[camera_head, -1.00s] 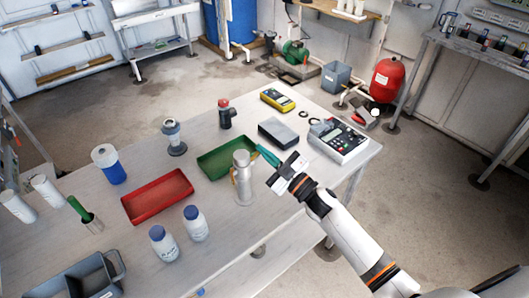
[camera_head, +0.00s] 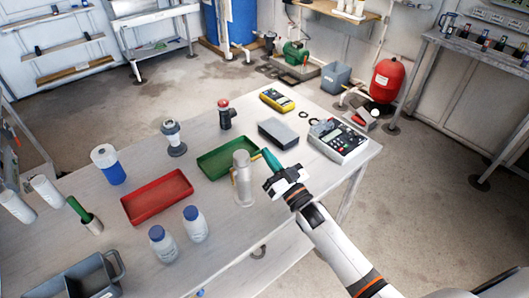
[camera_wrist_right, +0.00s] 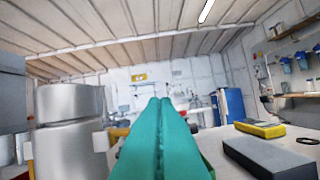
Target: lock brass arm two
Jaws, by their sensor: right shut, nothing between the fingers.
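A silver upright cylinder (camera_head: 243,188), apparently a metal coupling, stands on the grey table in front of the green tray. A small brass arm (camera_head: 233,176) shows at its left side. Another thin brass-coloured piece (camera_head: 256,155) shows at its upper right, near my fingertips. I cannot tell which is arm two. My right gripper (camera_head: 268,157) has teal fingers, shut and empty, just right of the cylinder. In the right wrist view, the shut fingers (camera_wrist_right: 160,135) are right of the cylinder (camera_wrist_right: 70,130), with a brass-coloured bit (camera_wrist_right: 117,135) between. Contact is unclear. My left gripper is not in view.
The green tray (camera_head: 203,167) is behind the cylinder and the red tray (camera_head: 130,212) is to its left. Two blue-capped bottles (camera_head: 196,226) stand in front. A dark grey box (camera_head: 278,133), a yellow meter (camera_head: 277,100) and a keypad instrument (camera_head: 343,143) lie behind my gripper.

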